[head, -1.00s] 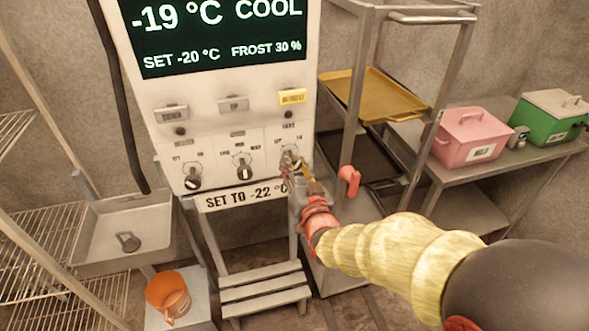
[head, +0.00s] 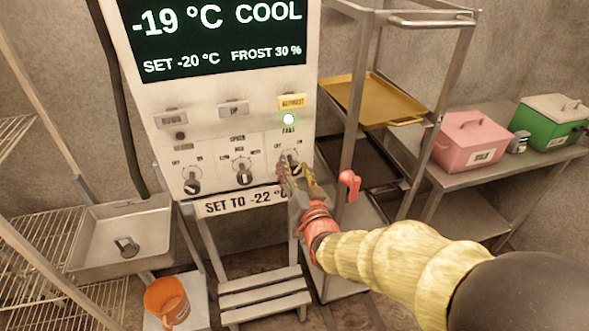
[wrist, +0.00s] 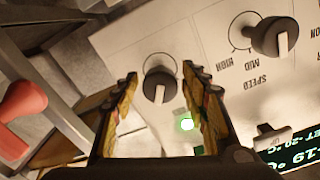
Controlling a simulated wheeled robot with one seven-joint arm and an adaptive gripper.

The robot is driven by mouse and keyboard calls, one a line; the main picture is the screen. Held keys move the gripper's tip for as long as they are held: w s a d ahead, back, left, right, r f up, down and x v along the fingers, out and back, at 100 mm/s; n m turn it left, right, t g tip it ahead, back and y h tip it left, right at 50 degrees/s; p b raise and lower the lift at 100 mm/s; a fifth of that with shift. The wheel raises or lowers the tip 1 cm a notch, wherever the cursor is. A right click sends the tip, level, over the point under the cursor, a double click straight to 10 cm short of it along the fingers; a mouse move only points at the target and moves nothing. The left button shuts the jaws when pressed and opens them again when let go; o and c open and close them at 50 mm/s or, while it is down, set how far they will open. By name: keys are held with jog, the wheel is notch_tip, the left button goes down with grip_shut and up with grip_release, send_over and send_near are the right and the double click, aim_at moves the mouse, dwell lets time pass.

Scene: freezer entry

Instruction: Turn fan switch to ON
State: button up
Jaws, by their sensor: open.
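The fan switch is a dark rotary knob (wrist: 160,85) with a white pointer on the right of the control panel (head: 215,92). In the head view the knob (head: 291,165) is partly hidden behind my gripper (head: 296,176). A green lamp (head: 288,119) glows above it and also shows in the wrist view (wrist: 186,124). In the wrist view my gripper (wrist: 163,80) is open and empty, its fingers apart on either side of the knob in the picture. I cannot tell whether a finger touches it.
The speed knob (head: 243,173) and another knob (head: 192,181) sit left of the fan knob. A yellow defrost button (head: 292,102) is above. A rack (head: 352,110) with a red handle (head: 349,184) stands close on the right. A step stool (head: 262,294) is below.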

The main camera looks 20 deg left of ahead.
jog(key=shift+o, duration=0.2)
jog(key=v, duration=1.2)
jog(key=shift+s, duration=0.1)
